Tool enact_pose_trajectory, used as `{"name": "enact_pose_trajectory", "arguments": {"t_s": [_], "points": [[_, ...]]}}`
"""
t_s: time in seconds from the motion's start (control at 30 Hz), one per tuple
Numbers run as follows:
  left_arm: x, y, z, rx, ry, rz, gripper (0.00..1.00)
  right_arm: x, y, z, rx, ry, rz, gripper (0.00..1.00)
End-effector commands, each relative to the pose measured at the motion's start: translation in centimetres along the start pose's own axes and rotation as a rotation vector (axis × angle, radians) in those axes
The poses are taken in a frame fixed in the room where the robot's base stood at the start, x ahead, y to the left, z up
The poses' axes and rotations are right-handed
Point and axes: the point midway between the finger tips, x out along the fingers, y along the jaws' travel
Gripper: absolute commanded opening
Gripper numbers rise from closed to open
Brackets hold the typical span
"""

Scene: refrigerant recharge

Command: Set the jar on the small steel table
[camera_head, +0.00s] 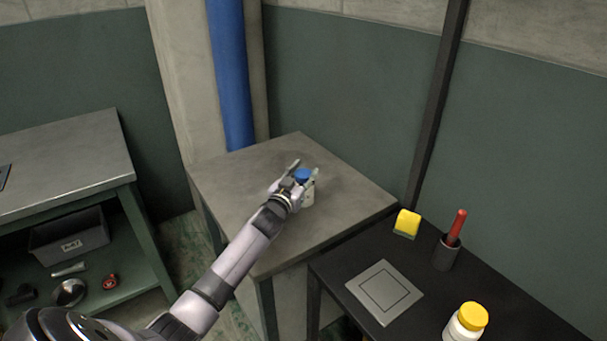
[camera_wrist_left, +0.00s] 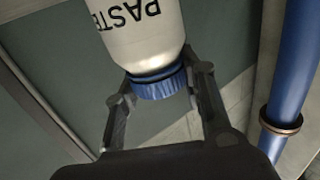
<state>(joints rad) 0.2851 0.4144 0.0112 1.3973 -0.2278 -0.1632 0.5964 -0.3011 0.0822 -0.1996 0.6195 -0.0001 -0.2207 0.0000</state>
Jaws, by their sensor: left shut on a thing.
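The jar has a white body marked PASTE (camera_wrist_left: 148,35) and a ribbed blue cap (camera_wrist_left: 158,84) in the left wrist view. My right gripper is not in view.
A blue pipe (camera_head: 229,75) stands behind. A workbench (camera_head: 75,165) is left.

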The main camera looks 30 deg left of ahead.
Motion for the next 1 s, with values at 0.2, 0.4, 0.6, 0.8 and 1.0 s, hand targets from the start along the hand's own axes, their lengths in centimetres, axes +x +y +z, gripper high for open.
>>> {"name": "enact_pose_trajectory", "arguments": {"t_s": [0.2,0.4,0.6,0.8,1.0], "points": [[0.0,0.0,0.0,0.0,-0.001,0.0,0.49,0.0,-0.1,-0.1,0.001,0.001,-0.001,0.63],[0.0,0.0,0.0,0.0,-0.001,0.0,0.57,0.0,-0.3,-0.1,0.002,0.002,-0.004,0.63],[0.0,0.0,0.0,0.0,0.0,0.0,0.57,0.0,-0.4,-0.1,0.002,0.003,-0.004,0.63],[-1.3,0.0,0.1,0.001,-0.001,0.001,0.57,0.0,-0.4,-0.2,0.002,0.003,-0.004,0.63],[-4.9,0.0,0.2,-0.001,-0.002,0.001,0.57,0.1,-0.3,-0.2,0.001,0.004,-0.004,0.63]]}}
